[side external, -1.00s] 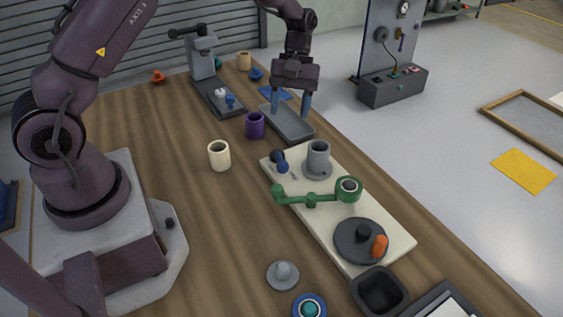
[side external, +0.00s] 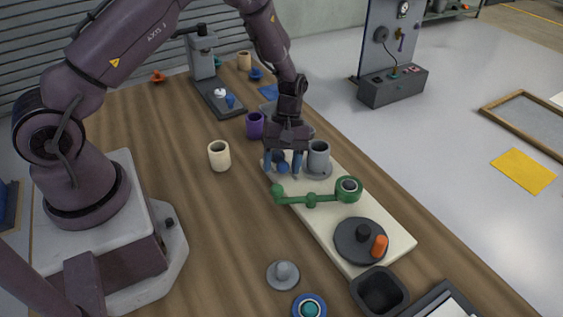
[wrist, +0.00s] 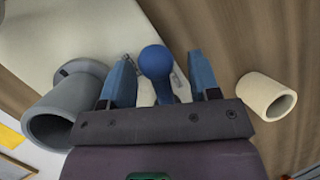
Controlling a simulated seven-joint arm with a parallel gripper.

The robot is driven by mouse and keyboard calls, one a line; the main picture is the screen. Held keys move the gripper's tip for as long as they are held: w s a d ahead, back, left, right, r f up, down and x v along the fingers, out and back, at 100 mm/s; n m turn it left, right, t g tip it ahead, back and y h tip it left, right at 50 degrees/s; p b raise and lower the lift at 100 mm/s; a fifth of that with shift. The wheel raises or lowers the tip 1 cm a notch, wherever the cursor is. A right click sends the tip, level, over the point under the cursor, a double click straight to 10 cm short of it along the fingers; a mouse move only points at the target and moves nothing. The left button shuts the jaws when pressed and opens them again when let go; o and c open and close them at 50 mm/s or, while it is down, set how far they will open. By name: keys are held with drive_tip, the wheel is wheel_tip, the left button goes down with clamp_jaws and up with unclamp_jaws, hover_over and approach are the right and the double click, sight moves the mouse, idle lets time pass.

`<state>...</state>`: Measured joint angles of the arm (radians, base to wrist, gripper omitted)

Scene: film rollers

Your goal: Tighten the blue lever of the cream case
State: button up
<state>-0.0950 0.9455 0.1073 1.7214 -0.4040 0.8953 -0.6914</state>
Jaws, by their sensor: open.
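The cream case (side external: 390,222) is a long, low cream slab lying on the table, with several parts on its top. Its blue lever (wrist: 156,65) has a round blue knob and sits near the case's far left end, beside a grey upright cup-like cylinder (side external: 318,157). My gripper (side external: 283,172) is low over that end of the case. In the wrist view my gripper (wrist: 160,62) is open, with one blue finger on each side of the lever's knob. A gap shows on both sides of the knob. The gripper partly hides the lever in the side view.
The grey cylinder (wrist: 68,108) stands close to one finger. A green crank arm (side external: 312,199) and a dark disc with an orange handle (side external: 379,246) are on the case. A cream cup (side external: 219,156) and purple cup (side external: 254,125) stand nearby on the table.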

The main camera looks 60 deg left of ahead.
clamp_jaws()
